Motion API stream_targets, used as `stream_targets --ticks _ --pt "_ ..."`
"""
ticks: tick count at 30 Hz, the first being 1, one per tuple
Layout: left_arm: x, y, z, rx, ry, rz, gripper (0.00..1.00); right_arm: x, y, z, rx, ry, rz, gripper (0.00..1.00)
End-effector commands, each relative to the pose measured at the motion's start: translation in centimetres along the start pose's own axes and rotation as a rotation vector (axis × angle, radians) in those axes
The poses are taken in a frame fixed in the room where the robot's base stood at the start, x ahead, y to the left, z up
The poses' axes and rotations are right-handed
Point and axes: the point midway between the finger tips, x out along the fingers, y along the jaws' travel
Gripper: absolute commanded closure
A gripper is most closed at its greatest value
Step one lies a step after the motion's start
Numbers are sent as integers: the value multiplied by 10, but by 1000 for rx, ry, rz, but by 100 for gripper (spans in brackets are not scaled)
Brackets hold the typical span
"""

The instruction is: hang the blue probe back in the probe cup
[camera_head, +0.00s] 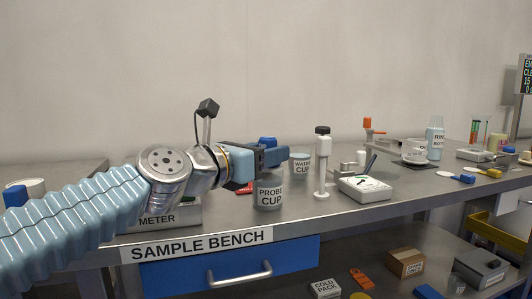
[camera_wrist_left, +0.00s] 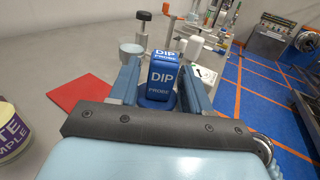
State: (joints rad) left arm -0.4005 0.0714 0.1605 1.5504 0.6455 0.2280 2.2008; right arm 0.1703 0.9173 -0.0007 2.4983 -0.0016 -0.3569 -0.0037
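The blue probe (camera_wrist_left: 161,78), marked DIP PROBE, stands upright between the two fingers of my left gripper (camera_wrist_left: 160,72). In the head view, the probe's blue top (camera_head: 267,142) shows above the gripper (camera_head: 277,157). The probe cup (camera_head: 270,194), a grey labelled cup on the bench, is directly below the gripper. The probe's lower part is hidden, so I cannot tell how far it is inside the cup. My right gripper is not in view.
The water cup (camera_head: 300,163) stands just behind and right of the probe cup. A white stand (camera_head: 322,165) and a white box (camera_head: 365,189) are further right. A red flat piece (camera_wrist_left: 78,94) lies left of the gripper. The METER box (camera_head: 157,219) is under my left arm.

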Motion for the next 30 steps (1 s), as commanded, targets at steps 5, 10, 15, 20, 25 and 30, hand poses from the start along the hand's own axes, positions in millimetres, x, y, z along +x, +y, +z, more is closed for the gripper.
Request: stream_targets --ticks 5,10,15,20,25,30 --pt "0 0 0 0 0 0 39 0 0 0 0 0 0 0" --pt "0 0 0 0 0 0 39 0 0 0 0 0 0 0" --pt "-14 0 0 2 -1 1 39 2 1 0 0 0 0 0" --pt "-33 0 0 0 -2 1 39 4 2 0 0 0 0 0" --pt "-47 0 0 1 0 1 39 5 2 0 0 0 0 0" --pt "-50 0 0 1 1 0 39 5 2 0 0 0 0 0"
